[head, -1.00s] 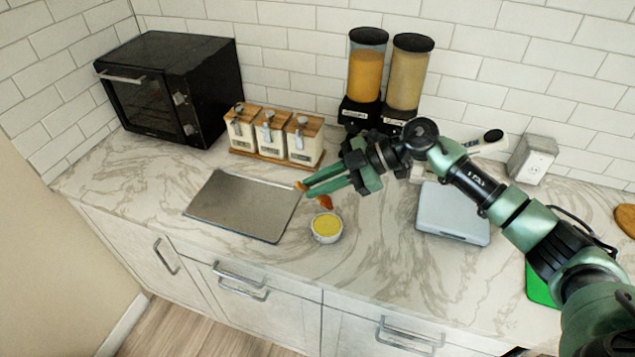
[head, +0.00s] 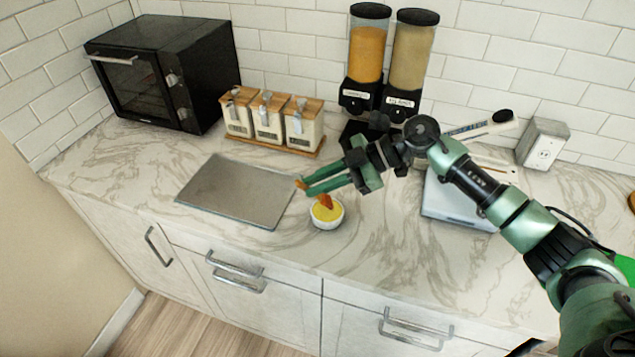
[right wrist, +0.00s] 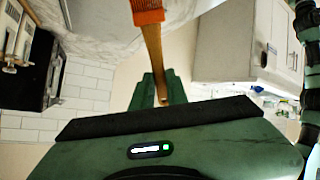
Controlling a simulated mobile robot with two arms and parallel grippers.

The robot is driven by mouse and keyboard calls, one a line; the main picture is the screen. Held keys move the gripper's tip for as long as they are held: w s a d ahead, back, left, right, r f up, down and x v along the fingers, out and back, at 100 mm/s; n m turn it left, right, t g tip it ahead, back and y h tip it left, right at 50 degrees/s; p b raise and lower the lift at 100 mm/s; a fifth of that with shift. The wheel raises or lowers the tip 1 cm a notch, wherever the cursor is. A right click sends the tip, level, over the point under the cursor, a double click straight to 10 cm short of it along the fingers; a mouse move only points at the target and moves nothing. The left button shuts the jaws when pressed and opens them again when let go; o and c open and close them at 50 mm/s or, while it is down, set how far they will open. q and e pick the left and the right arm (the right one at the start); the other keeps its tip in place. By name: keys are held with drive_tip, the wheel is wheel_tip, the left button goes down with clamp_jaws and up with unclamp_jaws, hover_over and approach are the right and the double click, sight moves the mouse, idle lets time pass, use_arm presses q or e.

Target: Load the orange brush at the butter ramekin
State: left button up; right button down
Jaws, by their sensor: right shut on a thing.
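My right gripper (head: 306,187) is shut on the orange brush (head: 325,201), above the counter. The brush's orange head hangs over the white ramekin (head: 341,217) and overlaps the yellow butter (head: 321,213) in the head view; I cannot tell whether it touches the butter. In the right wrist view, the brush's wooden handle (right wrist: 154,48) runs between the green fingers (right wrist: 160,92), with the orange head (right wrist: 147,12) at the top edge. My left gripper is not in view.
A metal tray (head: 237,190) lies left of the ramekin. Behind stand a black toaster oven (head: 160,70), several wood-lidded canisters (head: 268,117) and two dispensers (head: 385,70). A grey scale (head: 455,204) is to the right. The counter in front of the ramekin is clear.

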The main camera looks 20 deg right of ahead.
drive_tip(key=shift+f, duration=0.5)
idle(0.8)
drive_tip(key=shift+s+f, duration=0.1)
drive_tip(key=shift+f, duration=0.05)
idle(1.9)
wheel_tip(320, 180, up, 2)
drive_tip(key=p, duration=0.2)
drive_tip(key=shift+p, duration=0.4)
wheel_tip(320, 180, up, 5)
drive_tip(key=p, duration=0.5)
